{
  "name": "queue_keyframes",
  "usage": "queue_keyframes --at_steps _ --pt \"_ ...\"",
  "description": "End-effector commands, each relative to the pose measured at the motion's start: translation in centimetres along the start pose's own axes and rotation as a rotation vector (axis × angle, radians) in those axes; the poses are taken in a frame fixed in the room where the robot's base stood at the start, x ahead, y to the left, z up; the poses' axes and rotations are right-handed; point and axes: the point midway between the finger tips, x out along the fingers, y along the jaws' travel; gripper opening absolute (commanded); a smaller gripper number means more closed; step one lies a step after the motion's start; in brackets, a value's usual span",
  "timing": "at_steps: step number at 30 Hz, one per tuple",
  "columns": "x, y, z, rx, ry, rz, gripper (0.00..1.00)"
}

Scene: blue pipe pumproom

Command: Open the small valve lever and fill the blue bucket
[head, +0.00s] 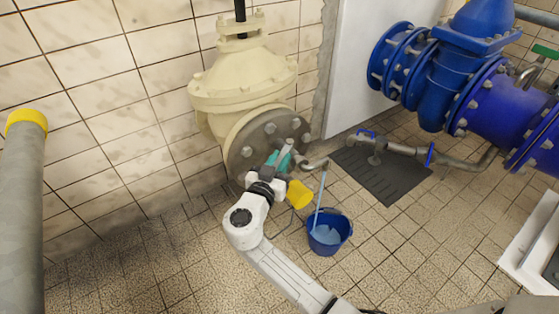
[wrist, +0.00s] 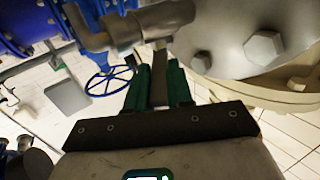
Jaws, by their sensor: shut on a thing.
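The blue bucket (head: 344,232) stands upright on the tiled floor, right of my gripper, with light blue water inside. A thin pale blue stream (head: 320,195) runs from the small pipe's end (head: 318,165) down into the bucket. My gripper (head: 280,159) is at the small pipe beside the grey flange. In the wrist view, its teal fingers (wrist: 156,88) are shut on the grey small valve lever (wrist: 158,75), which lies between them. The small pipe and valve body (wrist: 140,26) are just beyond. In the head view the lever is mostly hidden by my gripper.
The cream valve (head: 245,75) with its bolted flange (head: 262,135) stands close behind my gripper. Blue piping (head: 450,75) and a dark floor mat (head: 385,172) are at right. A grey pipe with a yellow top (head: 25,190) is at left. Floor in front of the bucket is clear.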

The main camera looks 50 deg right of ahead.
Motion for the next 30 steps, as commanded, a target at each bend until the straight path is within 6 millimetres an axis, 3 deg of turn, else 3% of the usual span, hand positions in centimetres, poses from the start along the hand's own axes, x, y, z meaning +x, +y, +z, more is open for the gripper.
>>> queue_keyframes --at_steps 15,26,27,30 --pt "0.1 1.3 0.3 0.001 -0.001 -0.171 0.0" --pt "0.1 1.4 0.0 -0.001 0.0 -0.191 0.0" --pt "0.1 1.4 0.0 -0.001 0.0 -0.19 0.23" --pt "0.1 1.4 0.0 -0.001 0.0 -0.19 0.33"
